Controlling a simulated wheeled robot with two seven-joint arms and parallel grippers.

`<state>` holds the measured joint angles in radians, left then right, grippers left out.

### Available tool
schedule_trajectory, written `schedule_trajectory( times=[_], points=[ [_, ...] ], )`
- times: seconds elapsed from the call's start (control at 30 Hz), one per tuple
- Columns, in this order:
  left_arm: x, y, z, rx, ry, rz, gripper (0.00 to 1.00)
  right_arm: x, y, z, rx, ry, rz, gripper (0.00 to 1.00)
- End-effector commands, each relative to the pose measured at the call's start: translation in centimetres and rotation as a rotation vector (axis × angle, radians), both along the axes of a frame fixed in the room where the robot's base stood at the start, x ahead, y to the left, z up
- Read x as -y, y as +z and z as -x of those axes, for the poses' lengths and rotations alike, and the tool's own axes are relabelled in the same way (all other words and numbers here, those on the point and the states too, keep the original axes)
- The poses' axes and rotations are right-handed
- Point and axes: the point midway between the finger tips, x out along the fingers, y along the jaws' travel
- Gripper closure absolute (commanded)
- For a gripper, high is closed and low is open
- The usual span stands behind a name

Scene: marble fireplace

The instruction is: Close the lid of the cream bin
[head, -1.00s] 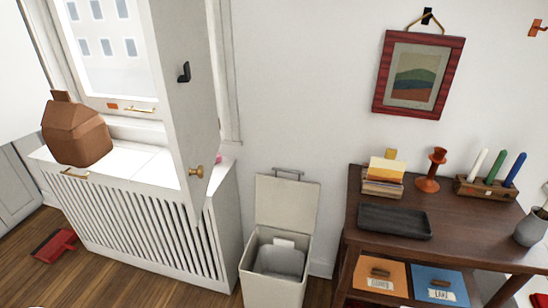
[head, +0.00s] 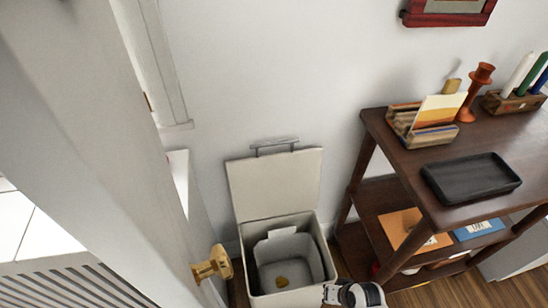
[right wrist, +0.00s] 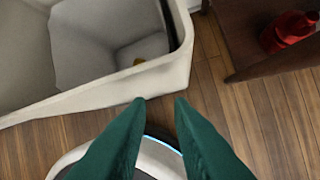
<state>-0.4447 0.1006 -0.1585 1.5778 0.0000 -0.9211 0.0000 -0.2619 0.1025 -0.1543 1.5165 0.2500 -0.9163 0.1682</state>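The cream bin (head: 316,294) stands on the floor against the wall. Its lid (head: 276,187) is open, tilted up and back near the wall, with a grey metal handle (head: 274,147) at its top edge. Inside is a grey liner with a small yellowish thing (head: 282,281) at its bottom. In the right wrist view the bin's rim (right wrist: 110,88) crosses the upper left. My right gripper's green fingers (right wrist: 159,102) are apart with nothing between them, just outside the rim. Part of my right arm shows at the bottom of the head view. My left gripper is out of view.
A dark wooden shelf table (head: 400,146) stands right of the bin, with a black tray (head: 470,178) on top. A white door with a brass knob (head: 212,264) stands close on the left. In the wrist view a red object (right wrist: 288,32) sits at the upper right.

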Motion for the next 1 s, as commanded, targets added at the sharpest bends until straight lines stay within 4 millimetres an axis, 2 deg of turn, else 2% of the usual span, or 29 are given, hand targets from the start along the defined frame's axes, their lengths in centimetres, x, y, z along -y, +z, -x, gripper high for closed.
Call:
schedule_trajectory(
  times=[0.13,0.2,0.27,0.37,0.47,0.5,0.63,0.7,0.8,0.9,1.0],
  points=[
    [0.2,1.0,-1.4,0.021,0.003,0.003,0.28,-0.9,1.7,-2.2,0.031,-0.009,-0.050,0.80],
    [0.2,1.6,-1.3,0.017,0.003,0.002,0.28,-2.0,4.0,-5.4,0.051,-0.075,-0.142,0.80],
    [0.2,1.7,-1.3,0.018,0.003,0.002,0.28,-2.9,5.6,-8.0,0.063,-0.129,-0.229,0.80],
    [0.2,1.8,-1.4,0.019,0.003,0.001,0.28,-4.6,9.2,-12.6,0.078,-0.220,-0.396,0.80],
    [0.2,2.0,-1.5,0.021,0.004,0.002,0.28,-6.4,13.9,-17.2,0.078,-0.304,-0.588,0.80],
    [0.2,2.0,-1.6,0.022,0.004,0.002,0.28,-7.1,16.2,-19.1,0.074,-0.332,-0.670,0.80],
    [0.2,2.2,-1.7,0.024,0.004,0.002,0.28,-9.0,24.0,-24.0,0.034,-0.395,-0.933,0.80],
    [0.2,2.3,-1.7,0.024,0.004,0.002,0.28,-9.7,27.5,-25.6,0.003,-0.410,-1.044,0.80],
    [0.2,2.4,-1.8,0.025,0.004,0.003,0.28,-10.3,30.8,-26.8,-0.031,-0.418,-1.141,0.80],
    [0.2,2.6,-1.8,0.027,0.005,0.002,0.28,-10.8,32.0,-27.4,-0.051,-0.421,-1.184,0.80],
    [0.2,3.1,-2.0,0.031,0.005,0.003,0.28,-11.7,32.0,-27.9,-0.057,-0.421,-1.195,0.80]
  ],
)
